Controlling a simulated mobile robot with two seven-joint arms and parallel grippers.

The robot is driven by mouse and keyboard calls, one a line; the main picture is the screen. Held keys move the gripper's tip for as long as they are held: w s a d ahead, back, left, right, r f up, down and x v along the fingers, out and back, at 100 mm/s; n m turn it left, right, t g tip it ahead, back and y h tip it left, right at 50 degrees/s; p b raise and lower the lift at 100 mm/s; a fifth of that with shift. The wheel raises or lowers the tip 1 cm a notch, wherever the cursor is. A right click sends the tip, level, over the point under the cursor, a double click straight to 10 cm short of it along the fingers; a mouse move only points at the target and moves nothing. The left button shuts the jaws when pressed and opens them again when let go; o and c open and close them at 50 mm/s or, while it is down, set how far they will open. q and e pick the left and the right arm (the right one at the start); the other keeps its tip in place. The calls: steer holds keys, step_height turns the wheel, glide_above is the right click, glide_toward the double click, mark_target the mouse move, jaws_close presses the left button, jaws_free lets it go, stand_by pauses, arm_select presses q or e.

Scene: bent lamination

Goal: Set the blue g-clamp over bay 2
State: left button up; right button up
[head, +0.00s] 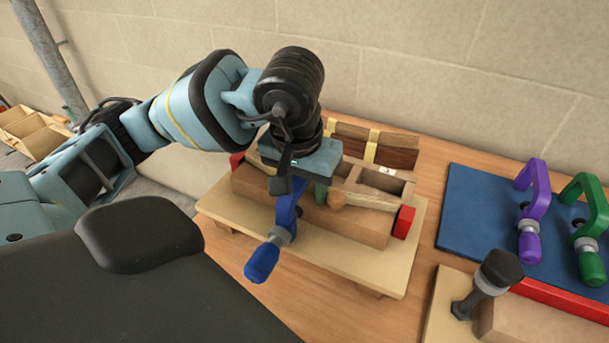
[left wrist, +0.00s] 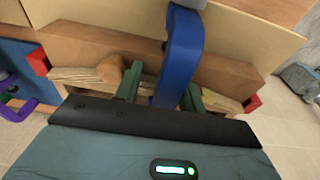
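The blue g-clamp (head: 287,212) stands at the front of the wooden bending form (head: 345,220), its blue handle hanging outward over the base board. In the left wrist view the blue g-clamp (left wrist: 182,50) rises across the form's long block. My left gripper (head: 304,190) is above the form, pointing down. Its green fingers are on either side of the clamp (left wrist: 160,94), with a gap on one side, so it looks open around it. Pale strips (head: 378,202) lie along the form between red end blocks (head: 404,222). The bay under the clamp is hidden. My right gripper is out of view.
A blue board (head: 465,215) at right holds a purple clamp (head: 536,205) and a green clamp (head: 591,225). A black-knobbed fastener (head: 490,283) stands on a wooden fixture at front right. Dark wood strips (head: 397,150) lie behind the form, near the wall.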

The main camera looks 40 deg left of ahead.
arm_select(q)
steer(key=shift+s+a+f+g, duration=0.15)
steer(key=shift+a+f+g, duration=0.05)
steer(key=shift+f, duration=0.25)
steer(key=shift+s+a+f+g, duration=0.15)
steer(key=shift+f+g, duration=0.05)
steer(key=shift+f, duration=0.25)
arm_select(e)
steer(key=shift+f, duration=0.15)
arm_select(q)
steer(key=shift+r, duration=0.4)
steer(key=shift+t, duration=0.4)
steer(key=r, duration=0.5)
steer(key=r+p, duration=0.1)
steer(key=r, duration=0.2)
steer(key=shift+s+d+r, duration=0.3)
steer(key=shift+s, duration=0.1)
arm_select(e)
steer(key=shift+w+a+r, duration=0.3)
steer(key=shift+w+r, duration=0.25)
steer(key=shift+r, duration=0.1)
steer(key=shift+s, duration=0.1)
arm_select(q)
steer(key=shift+r, duration=0.15)
